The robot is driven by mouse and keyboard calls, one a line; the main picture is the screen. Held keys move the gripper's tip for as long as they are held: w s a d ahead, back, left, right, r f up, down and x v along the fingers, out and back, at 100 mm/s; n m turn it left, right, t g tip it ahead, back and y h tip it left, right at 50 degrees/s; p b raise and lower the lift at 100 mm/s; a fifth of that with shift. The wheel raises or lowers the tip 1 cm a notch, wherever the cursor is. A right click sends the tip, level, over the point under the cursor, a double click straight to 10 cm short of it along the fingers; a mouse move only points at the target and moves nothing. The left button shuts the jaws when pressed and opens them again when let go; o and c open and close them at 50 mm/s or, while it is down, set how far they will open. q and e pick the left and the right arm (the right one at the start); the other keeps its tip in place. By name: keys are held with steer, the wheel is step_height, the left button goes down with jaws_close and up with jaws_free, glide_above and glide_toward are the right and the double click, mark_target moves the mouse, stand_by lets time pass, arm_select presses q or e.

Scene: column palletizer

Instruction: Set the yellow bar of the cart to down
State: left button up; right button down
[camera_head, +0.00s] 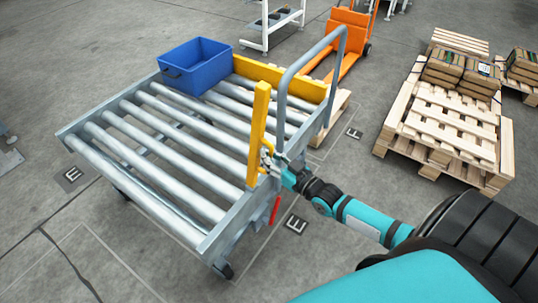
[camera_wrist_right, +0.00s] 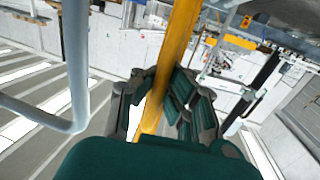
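The yellow bar (camera_head: 259,135) of the roller cart stands upright at the cart's near right side, beside the grey tube handle. My right gripper (camera_head: 268,160) is at the bar's lower part, with the arm coming from the lower right. In the right wrist view the yellow bar (camera_wrist_right: 177,45) runs between the fingers of my right gripper (camera_wrist_right: 160,88). The fingers close in on both sides of the bar and appear shut on it; the contact itself is partly hidden. The cart (camera_head: 150,215) has several bare metal rollers. My left gripper is not in view.
A blue crate (camera_head: 195,66) sits on the rollers at the cart's far end. A second yellow bar (camera_head: 290,80) lies level along the far right edge. The grey handle (camera_head: 285,95) rises close to my gripper. Pallets (camera_head: 440,125) with boxes stand at the right.

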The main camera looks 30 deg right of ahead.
steer(key=shift+w+r, duration=0.15)
steer(key=shift+r, duration=0.05)
